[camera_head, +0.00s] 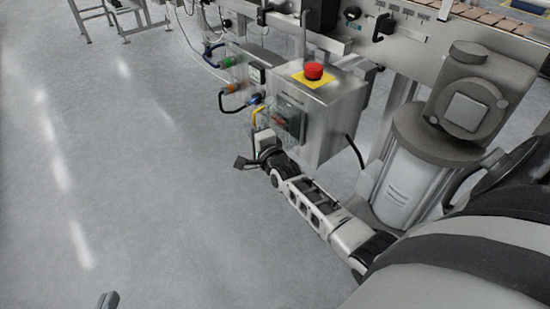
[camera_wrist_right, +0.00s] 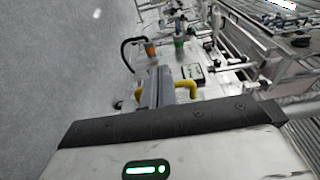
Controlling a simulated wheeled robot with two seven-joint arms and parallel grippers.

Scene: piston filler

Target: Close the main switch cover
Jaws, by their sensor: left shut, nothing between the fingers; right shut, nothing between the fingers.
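The grey control box (camera_head: 325,115) carries a dark switch panel (camera_head: 288,120) on its left face. A clear, see-through part, seemingly the switch cover, shows faintly beside that panel; its exact angle is hard to tell. My right gripper (camera_head: 260,122) is at this face, close to the clear part, shut and empty; whether it touches is unclear. In the right wrist view its shut fingers (camera_wrist_right: 158,88) point towards the machine, with yellow tubing (camera_wrist_right: 188,88) behind them; I cannot make out the cover there. Only the tip of my left gripper (camera_head: 108,300) shows at the bottom edge, shut and away from the box.
A red emergency button (camera_head: 313,71) on a yellow plate tops the box. Cables and connectors (camera_head: 232,88) lie left of it. A motor unit (camera_head: 465,105) stands to the right, and a conveyor frame runs behind. The floor (camera_head: 130,160) at the left is clear.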

